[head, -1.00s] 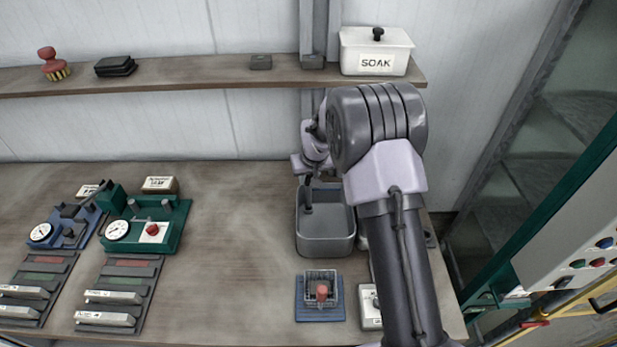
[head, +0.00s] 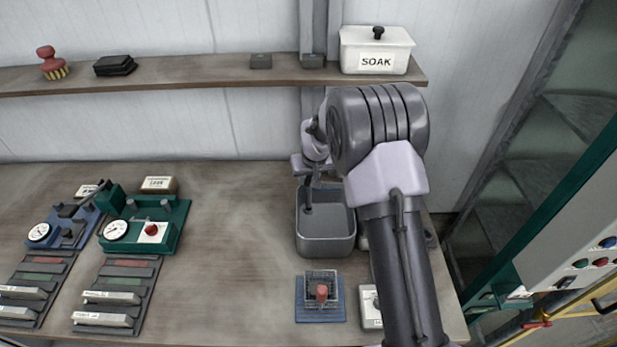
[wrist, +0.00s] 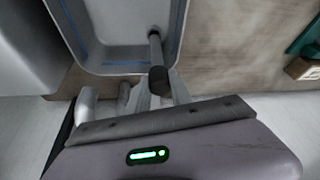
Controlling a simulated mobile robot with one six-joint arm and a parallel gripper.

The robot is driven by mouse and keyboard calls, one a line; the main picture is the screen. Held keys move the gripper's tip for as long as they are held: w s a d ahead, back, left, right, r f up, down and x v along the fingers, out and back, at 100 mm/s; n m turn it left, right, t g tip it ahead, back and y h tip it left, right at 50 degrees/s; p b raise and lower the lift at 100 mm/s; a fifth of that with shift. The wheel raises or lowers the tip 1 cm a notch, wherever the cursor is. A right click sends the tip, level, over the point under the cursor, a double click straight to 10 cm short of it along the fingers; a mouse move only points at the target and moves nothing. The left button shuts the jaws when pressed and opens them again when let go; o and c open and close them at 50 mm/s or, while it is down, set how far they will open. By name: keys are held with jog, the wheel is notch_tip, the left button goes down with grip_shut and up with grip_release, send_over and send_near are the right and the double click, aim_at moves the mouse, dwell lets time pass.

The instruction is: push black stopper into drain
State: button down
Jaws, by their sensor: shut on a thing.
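The grey sink (head: 325,246) sits on the bench below my arm; the wrist view shows its inside with blue lines (wrist: 105,62). My gripper (wrist: 157,88) is over the sink's back left edge. It is shut on the dark end of a grey rod (wrist: 154,50) that reaches over the sink. The head view shows a dark upright piece (head: 308,200) at the sink's back left. I cannot tell whether the dark end is the black stopper. I do not see the drain opening. The fingertips are small and partly hidden in the head view.
A blue stand with a wire basket and red piece (head: 321,298) is in front of the sink, with a white box (head: 371,307) beside it. Green (head: 150,228) and blue (head: 67,225) devices stand at the left. The middle bench is clear. A shelf (head: 200,80) runs above.

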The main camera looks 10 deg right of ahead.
jog(key=shift+f+b, duration=1.15)
jog(key=shift+f, duration=0.05)
jog(key=c, duration=1.1)
grip_release()
jog(key=p+v, duration=0.2)
jog(key=v, duration=1.5)
jog(key=shift+a+r, duration=0.1)
jog(key=shift+r, duration=0.1)
